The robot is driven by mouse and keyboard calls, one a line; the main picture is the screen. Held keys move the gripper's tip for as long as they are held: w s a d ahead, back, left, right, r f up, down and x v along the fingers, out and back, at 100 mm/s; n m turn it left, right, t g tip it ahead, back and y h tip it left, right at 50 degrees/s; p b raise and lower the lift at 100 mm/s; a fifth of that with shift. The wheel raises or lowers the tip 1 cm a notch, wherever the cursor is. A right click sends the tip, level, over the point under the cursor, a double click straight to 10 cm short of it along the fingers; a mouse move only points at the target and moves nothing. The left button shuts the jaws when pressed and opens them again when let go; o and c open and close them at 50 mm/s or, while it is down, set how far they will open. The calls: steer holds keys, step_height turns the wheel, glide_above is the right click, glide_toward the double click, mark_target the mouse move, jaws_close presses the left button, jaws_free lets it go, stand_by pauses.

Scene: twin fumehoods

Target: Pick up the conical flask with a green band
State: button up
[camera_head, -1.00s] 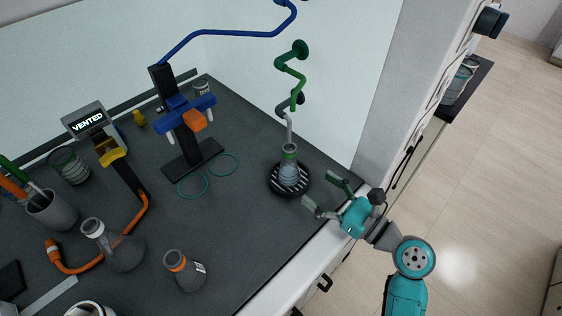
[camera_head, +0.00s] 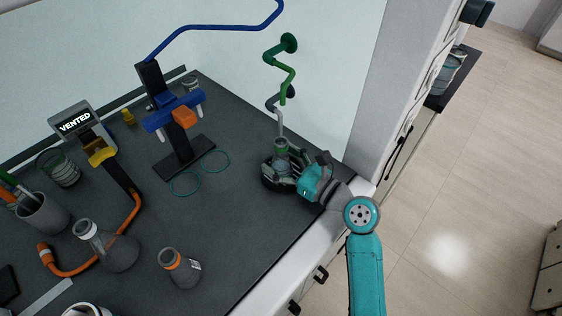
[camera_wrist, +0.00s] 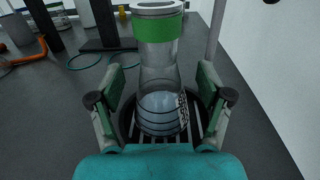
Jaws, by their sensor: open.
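The conical flask with a green band (camera_wrist: 157,75) stands upright on a round black slotted stand (camera_wrist: 128,128), with clear liquid in its lower part. In the head view the flask (camera_head: 281,152) is partly hidden by my gripper (camera_head: 284,166). In the wrist view my gripper (camera_wrist: 160,92) is open, with one finger on each side of the flask. Gaps show between the fingers and the glass. The stand also shows in the head view (camera_head: 268,184).
A conical flask with an orange band (camera_head: 180,268) and a larger flask (camera_head: 117,250) stand at the front left. A clamp stand (camera_head: 180,150) is behind left. A green jointed arm (camera_head: 281,70) hangs above the flask. The bench (camera_head: 225,230) between is clear.

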steer(key=c, duration=1.4)
steer(key=shift+c, duration=0.2)
